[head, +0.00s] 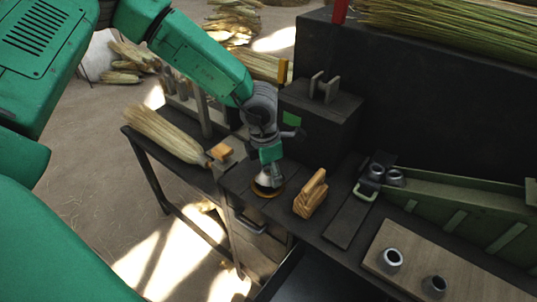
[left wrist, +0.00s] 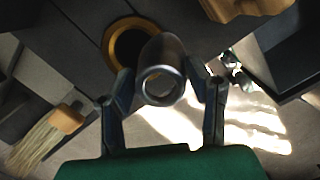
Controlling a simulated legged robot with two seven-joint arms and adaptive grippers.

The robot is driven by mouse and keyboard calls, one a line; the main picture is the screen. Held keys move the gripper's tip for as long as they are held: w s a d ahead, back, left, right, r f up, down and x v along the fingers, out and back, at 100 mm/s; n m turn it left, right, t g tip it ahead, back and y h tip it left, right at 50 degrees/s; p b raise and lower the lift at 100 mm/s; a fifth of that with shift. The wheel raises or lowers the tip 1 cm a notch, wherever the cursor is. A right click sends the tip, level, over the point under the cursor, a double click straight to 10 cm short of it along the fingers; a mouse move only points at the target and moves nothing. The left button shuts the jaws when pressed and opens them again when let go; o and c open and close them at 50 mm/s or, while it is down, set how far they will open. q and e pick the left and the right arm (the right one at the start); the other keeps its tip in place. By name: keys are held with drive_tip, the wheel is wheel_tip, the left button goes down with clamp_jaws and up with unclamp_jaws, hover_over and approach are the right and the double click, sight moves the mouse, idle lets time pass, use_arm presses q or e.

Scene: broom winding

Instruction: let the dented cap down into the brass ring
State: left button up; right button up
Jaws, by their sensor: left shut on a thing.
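My left gripper (head: 268,172) points down over the dark bench and is shut on the dented cap (head: 265,182), a grey metal piece. In the left wrist view, the cap (left wrist: 161,72) is a hollow metal cylinder between the two fingers of the gripper (left wrist: 160,78), its round opening towards the camera. The dent cannot be made out. The brass ring (left wrist: 109,42) is a golden band around a dark hole, behind and up-left of the cap, which partly overlaps it. In the head view the ring (head: 262,194) shows just beneath the cap; the gap is unclear. My right gripper is not in view.
A wooden block piece (head: 311,194) stands close right of the ring. A straw broom (head: 165,134) lies to the left. A dark box (head: 320,112) stands behind. A wooden board (head: 410,262) with metal cups and a green trough (head: 460,205) are at the right.

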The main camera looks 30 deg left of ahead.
use_arm(q)
drive_tip(key=n, duration=0.2)
drive_tip(key=w+a+n, duration=0.1)
drive_tip(key=n, duration=0.1)
drive_tip(key=w+a+n+p, duration=0.1)
drive_tip(key=n, duration=0.1)
drive_tip(key=shift+r+n+y, duration=0.3)
drive_tip(key=shift+n+y, duration=0.1)
wheel_tip(320, 180, down, 6)
drive_tip(key=n+b, duration=0.3)
drive_tip(key=b, duration=0.2)
drive_tip(key=shift+w+a+f+b, duration=0.2)
drive_tip(key=shift+w+a+b, duration=0.2)
drive_tip(key=shift+w, duration=0.05)
drive_tip(key=shift+p, duration=0.3)
drive_tip(key=o, duration=0.9)
drive_tip(key=shift+r, duration=0.1)
